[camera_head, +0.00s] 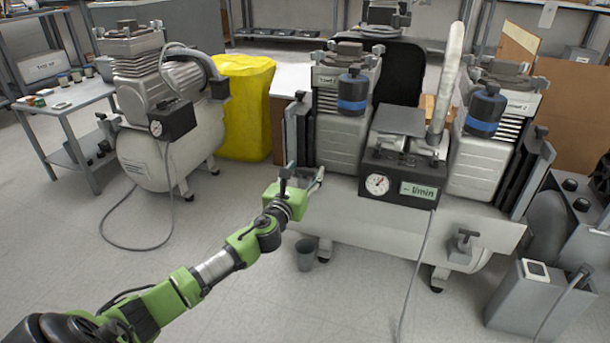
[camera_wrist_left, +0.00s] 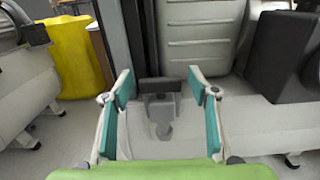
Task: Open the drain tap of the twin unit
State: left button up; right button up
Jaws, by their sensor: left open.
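The twin unit has two ribbed pump heads on one long pale tank (camera_head: 375,215). A tap with a dark crossbar handle (camera_wrist_left: 158,85) and a grey body (camera_wrist_left: 163,112) shows in the left wrist view, between the fingers and apart from both pads. My left gripper (camera_head: 305,178) is open at the tank's left end, its fingers pointing at the tap. I cannot tell how far the handle reaches between the fingertips. In the head view the gripper largely hides this tap. A similar grey tap (camera_head: 463,243) sits on the tank's right front. My right gripper is not in view.
A grey cup (camera_head: 305,253) stands on the floor below the left end. A gauge box (camera_head: 400,188) sits mid-unit, with a hose trailing down. A single compressor (camera_head: 165,130) and yellow bag (camera_head: 243,105) stand left. A grey canister (camera_head: 525,300) stands right. Front-left floor is mostly clear.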

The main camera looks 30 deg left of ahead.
pick_arm(q)
jog(key=shift+w+a, duration=0.1)
jog(key=shift+w, duration=0.25)
jog(key=shift+c, duration=0.3)
jog(key=c, duration=1.1)
jog(key=shift+o, duration=0.2)
